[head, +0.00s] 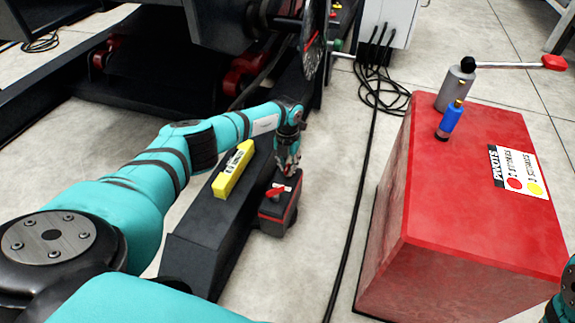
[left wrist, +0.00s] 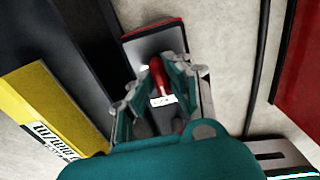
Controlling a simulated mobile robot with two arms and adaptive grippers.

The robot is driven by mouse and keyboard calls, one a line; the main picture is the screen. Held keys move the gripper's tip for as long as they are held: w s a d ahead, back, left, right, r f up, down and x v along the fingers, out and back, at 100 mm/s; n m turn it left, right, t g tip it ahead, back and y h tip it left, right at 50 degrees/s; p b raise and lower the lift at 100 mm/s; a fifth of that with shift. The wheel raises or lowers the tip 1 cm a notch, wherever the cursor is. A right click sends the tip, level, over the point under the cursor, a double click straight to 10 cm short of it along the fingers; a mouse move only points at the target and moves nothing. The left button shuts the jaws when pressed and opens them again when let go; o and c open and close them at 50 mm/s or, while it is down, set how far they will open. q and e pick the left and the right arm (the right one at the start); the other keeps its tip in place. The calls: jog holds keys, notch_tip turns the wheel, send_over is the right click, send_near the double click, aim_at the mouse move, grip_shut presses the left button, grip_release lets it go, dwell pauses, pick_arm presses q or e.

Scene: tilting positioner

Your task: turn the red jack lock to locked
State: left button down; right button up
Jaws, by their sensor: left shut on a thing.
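The red jack lock (head: 277,191) is a small red lever on top of a dark box with red edging (head: 270,222), low beside the black beam. My left gripper (head: 283,178) reaches down to it from above and is shut on it. In the left wrist view the red lever (left wrist: 157,72) lies between the two fingers (left wrist: 155,85), with a small white label (left wrist: 163,101) beside it. The fingers hide part of the lever, and I cannot read the lettering. My right gripper is out of view.
A yellow block with lettering (head: 233,170) stands on the black beam (head: 205,235) close to my left forearm. A red cabinet (head: 455,220) with a blue bottle (head: 450,119) and a grey cylinder (head: 455,88) stands to the right. Black cables cross the floor between.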

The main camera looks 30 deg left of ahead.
aim_at(287, 167)
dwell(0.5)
pick_arm(q)
jog(key=c, duration=1.3)
grip_release()
jog(key=shift+c, duration=0.2)
notch_tip(287, 167, up, 12)
